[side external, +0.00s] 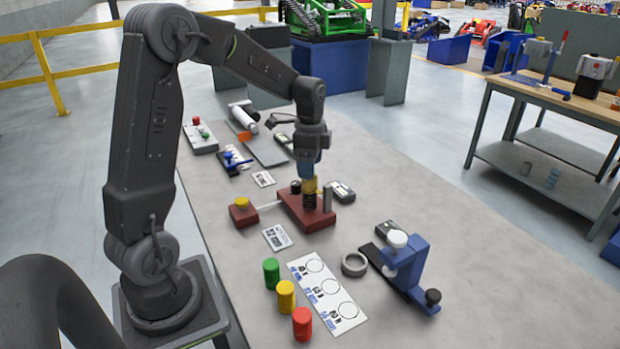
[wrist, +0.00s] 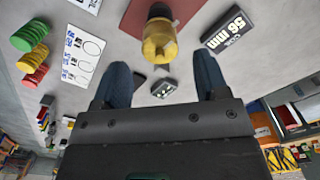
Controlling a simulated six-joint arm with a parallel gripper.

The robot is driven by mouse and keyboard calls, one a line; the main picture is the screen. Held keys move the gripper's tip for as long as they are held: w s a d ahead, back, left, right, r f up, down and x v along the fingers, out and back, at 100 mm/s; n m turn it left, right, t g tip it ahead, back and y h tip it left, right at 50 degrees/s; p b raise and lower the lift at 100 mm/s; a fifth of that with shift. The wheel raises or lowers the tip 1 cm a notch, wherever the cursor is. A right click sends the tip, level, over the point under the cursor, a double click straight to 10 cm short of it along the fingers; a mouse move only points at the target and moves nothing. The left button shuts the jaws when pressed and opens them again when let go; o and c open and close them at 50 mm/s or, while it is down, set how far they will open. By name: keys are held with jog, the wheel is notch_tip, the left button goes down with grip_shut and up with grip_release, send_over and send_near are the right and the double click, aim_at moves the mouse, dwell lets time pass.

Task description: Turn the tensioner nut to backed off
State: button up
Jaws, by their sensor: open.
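The yellow nut (wrist: 159,42) shows in the wrist view, above a dark red base plate (wrist: 133,18). In the side view the nut (side external: 309,186) sits over a dark cylindrical part on the red base (side external: 312,221). My gripper (side external: 311,172) is directly above the nut, pointing down. In the wrist view my gripper (wrist: 160,72) is open, its two blue fingers wide apart, with the nut between and beyond their tips. I cannot tell from the side view whether the fingertips touch the nut. A display block (wrist: 228,30) reading 56 mm lies beside the base.
A silver post (side external: 327,198) stands close to the nut. A small red block with a yellow top (side external: 241,212) lies left. Green, yellow and red stacks (side external: 285,296), a marked white card (side external: 328,296), a grey ring (side external: 354,264) and a blue fixture (side external: 409,268) stand nearer the camera.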

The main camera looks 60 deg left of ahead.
aim_at(310, 182)
jog(key=shift+f, duration=2.25)
jog(key=c, duration=0.9)
